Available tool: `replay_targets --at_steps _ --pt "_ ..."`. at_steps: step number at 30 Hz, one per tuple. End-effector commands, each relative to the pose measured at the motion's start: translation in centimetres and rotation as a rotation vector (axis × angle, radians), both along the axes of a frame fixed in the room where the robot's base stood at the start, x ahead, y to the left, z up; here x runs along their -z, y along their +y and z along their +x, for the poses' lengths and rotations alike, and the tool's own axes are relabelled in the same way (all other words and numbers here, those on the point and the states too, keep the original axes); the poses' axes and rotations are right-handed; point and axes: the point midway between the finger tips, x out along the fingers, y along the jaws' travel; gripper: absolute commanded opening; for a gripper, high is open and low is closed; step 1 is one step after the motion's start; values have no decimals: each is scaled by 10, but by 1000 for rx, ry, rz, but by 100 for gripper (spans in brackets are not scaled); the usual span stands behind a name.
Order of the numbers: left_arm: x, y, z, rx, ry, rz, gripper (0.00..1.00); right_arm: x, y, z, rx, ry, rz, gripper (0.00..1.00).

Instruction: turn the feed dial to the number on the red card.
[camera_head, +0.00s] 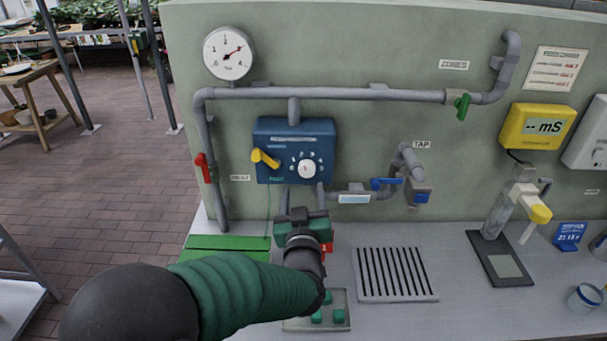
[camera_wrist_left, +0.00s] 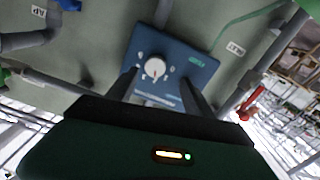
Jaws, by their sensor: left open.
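The feed dial (camera_head: 307,169) is a round white knob on the blue box (camera_head: 292,136) mounted on the wall, with small white marks around it. In the left wrist view the dial (camera_wrist_left: 155,68) has a small red pointer mark. My left gripper (camera_head: 300,212) is below the box, apart from the dial in the head view. In the wrist view its two open fingers (camera_wrist_left: 159,76) frame the dial, with nothing between them that I can see held. A red card (camera_head: 327,248) shows beside the gripper, partly hidden, and its number cannot be read with certainty.
A yellow lever (camera_head: 265,158) sits left of the dial on the box. Grey pipes with a red handle (camera_head: 203,167) and a blue tap handle (camera_head: 387,183) surround it. A slotted drain (camera_head: 396,296) and a green-button panel (camera_head: 338,318) are on the bench.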

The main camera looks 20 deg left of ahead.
Motion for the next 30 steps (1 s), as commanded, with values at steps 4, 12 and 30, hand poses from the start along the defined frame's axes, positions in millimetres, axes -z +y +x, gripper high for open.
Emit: replay_targets --at_steps 4,12,30 --pt "-1 11 36 -1 0 1 60 -6 0 0 1 0 0 55" --pt "-1 27 69 -1 -4 -4 60 -9 0 0 1 0 0 55" --pt "-4 32 73 -10 -13 0 3 -9 0 0 1 0 0 55"
